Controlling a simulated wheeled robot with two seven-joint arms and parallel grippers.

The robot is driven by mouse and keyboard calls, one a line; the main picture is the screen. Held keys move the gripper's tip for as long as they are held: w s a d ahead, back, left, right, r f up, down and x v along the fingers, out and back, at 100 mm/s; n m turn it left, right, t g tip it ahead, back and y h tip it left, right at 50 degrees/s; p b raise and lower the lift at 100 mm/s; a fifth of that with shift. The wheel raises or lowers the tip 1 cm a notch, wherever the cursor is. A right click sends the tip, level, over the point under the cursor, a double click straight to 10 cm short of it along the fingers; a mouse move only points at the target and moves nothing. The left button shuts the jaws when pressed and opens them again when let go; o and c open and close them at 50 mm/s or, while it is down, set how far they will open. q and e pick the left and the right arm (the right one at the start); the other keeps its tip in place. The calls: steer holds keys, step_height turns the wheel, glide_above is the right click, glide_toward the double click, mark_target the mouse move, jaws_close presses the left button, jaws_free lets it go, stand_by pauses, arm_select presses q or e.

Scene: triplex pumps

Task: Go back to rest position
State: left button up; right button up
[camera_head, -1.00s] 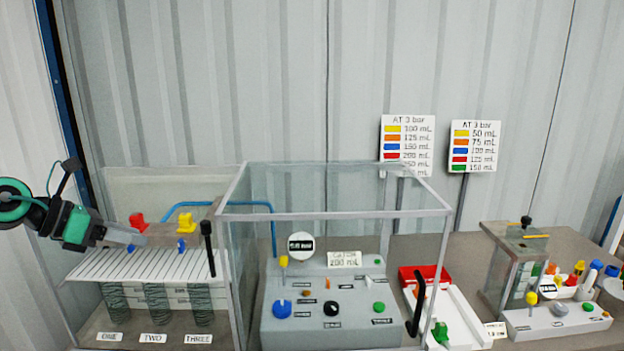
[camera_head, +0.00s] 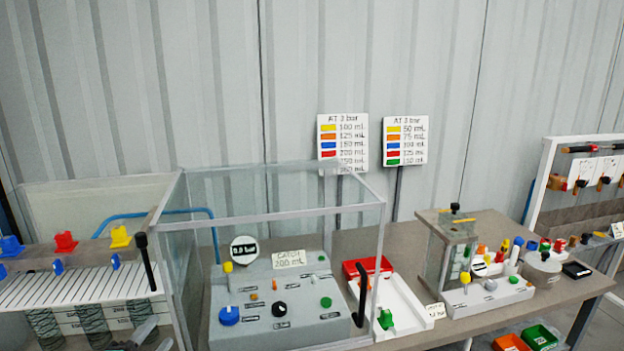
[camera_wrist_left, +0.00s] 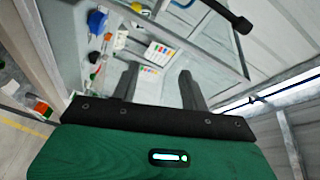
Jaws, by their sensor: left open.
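My left gripper (camera_head: 152,335) shows only in part at the bottom left of the head view, low in front of the pump unit with the ribbed white tray (camera_head: 85,287). In the left wrist view the same gripper (camera_wrist_left: 158,77) has its two dark fingers apart with nothing between them. The rest of the left arm is outside the head view. My right gripper is in neither view.
A glass case (camera_head: 275,215) surrounds a grey control panel (camera_head: 275,325) with coloured knobs. Two sign boards (camera_head: 343,141) stand behind. A smaller pump unit (camera_head: 447,262) and coloured bins (camera_head: 540,336) are at the right. The bench front (camera_head: 410,345) is an edge.

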arm_select(q)
steer(key=s+d+f+n+g+y, duration=0.1)
steer(key=s+f+n+g+y, duration=0.4)
steer(key=s+f+n, duration=0.7)
steer(key=s+d+f+n+g+h, duration=0.1)
steer(key=s+d+f+g, duration=0.2)
steer(key=s+f+g, duration=0.35)
steer(key=s+d+f+n+g+h, duration=0.1)
steer(key=s+d+f+g+h, duration=0.15)
steer(key=s, duration=0.65)
step_height(320, 180, down, 32)
steer(key=g, duration=0.1)
steer(key=s+a+f+g, duration=0.1)
steer(key=s+a+f, duration=0.1)
steer(key=s+f, duration=1.7)
steer(key=shift+s+a+f+g+y, duration=0.2)
steer(key=shift+s+a+g+y, duration=0.15)
steer(key=shift+y, duration=0.1)
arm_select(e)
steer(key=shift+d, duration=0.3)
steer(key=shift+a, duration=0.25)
